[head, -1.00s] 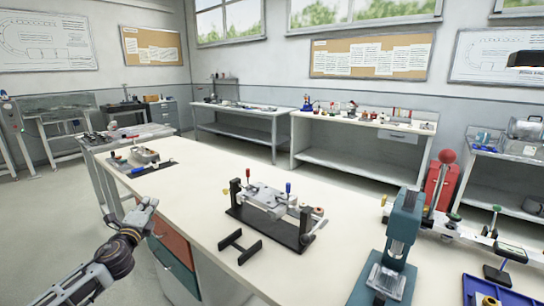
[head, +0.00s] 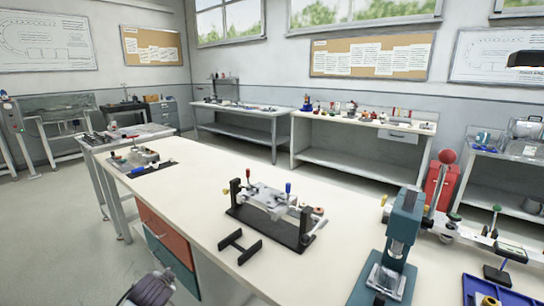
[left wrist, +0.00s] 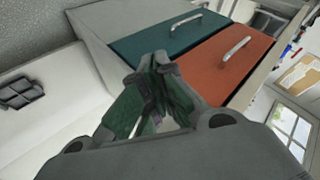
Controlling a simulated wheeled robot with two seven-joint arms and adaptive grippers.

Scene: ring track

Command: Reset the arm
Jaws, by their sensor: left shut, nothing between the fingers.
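My left gripper (left wrist: 162,62) shows in the left wrist view with its fingertips together and nothing between them. It is in front of the workbench's teal drawer (left wrist: 160,37) and orange drawer (left wrist: 228,60), apart from the bench top as far as I can see. In the head view only a dark part of my left arm shows at the bottom edge, and the left gripper is out of that picture. My right gripper is in neither view.
The long white workbench (head: 190,200) carries a clamp fixture (head: 270,212), a black H-shaped piece (head: 240,246), a teal press (head: 397,245) and a small device (head: 135,158) at its far left. A blue tray (head: 500,292) lies at the right. Open floor is left of the bench.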

